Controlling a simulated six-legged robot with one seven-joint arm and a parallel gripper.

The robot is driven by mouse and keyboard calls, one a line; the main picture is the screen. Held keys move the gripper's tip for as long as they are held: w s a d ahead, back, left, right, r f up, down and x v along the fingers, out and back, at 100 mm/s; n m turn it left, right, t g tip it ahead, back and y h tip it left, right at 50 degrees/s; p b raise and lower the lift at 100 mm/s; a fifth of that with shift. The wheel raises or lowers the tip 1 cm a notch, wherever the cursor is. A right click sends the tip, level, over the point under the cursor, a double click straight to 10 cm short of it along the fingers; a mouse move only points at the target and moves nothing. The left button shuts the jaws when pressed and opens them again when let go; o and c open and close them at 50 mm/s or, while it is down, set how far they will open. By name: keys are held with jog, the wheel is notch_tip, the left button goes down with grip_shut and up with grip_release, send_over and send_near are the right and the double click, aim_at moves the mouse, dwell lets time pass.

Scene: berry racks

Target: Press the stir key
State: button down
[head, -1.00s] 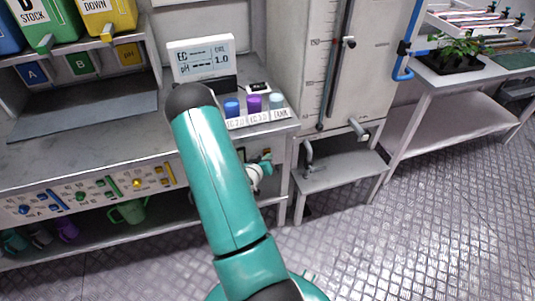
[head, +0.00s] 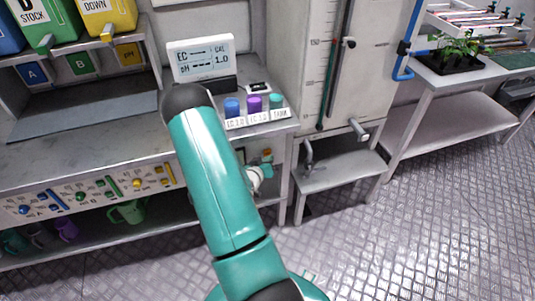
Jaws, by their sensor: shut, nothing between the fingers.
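My gripper (head: 262,172) shows only in part, beyond my teal arm, close to the right end of the bench's front panel. It looks shut and empty, but its fingertips are small and partly hidden. A small orange and green part (head: 267,154) shows just above it on the bench front. I cannot read a stir label, so I cannot tell which key is the stir key or whether the gripper touches it. The front panel (head: 12,208) carries several coloured knobs and bars at left; my arm hides its middle right.
Blue, purple and teal cups (head: 255,103) stand on the bench by a meter display (head: 203,58). A green jug (head: 127,211) sits on the shelf below. A low step (head: 340,172) stands right of the bench. The metal floor (head: 430,220) at right is clear.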

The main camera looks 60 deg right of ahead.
jog(key=shift+s+a, duration=0.1)
jog(key=s+a, duration=0.3)
jog(key=shift+s+a, duration=0.25)
dwell(0.5)
dwell(0.9)
